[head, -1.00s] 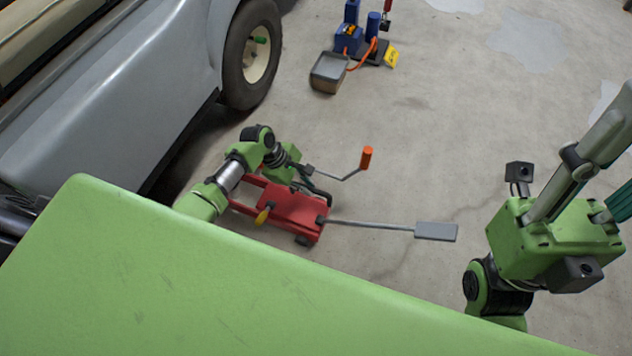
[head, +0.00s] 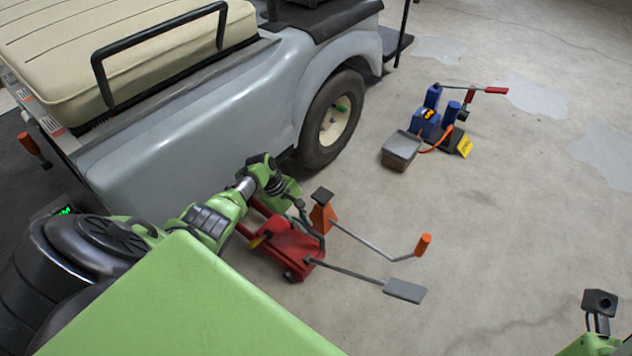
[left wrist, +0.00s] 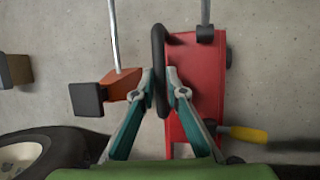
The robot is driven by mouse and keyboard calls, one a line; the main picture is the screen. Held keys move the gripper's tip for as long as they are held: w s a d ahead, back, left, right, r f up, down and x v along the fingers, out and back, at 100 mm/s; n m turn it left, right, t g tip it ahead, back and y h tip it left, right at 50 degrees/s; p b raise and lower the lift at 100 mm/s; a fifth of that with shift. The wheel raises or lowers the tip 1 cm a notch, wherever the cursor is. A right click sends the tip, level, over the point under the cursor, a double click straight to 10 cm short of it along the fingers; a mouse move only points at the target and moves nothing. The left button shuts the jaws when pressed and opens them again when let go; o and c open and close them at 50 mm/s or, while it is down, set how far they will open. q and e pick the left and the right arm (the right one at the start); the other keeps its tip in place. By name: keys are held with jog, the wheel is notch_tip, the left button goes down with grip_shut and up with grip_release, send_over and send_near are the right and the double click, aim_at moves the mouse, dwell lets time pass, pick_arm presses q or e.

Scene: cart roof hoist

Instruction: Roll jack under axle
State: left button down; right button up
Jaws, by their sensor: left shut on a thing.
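The red jack (head: 290,246) rests on the floor beside the grey cart (head: 190,140), just in front of its wheel (head: 332,118). It has a long lever with a grey plate (head: 404,290) and a yellow grip, clear in the left wrist view (left wrist: 248,134). My left gripper (left wrist: 162,78) is shut on the jack's black loop handle (left wrist: 159,50); in the head view my left forearm partly covers the jack. The axle is hidden under the cart body. Only part of my right wrist shows at the lower right edge; its fingers are out of view.
An orange stand (head: 322,214) with a dark top is close beside the jack; a crank rod with an orange grip (head: 423,245) runs from it. A blue device (head: 428,122) with a grey box (head: 401,150) stands farther back.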

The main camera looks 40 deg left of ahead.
pick_arm(q)
jog(key=shift+s+a+f, duration=0.1)
jog(key=shift+a, duration=0.05)
dwell(0.3)
jog(key=c, duration=2)
grip_release()
jog(key=shift+c, duration=0.2)
notch_tip(320, 180, up, 10)
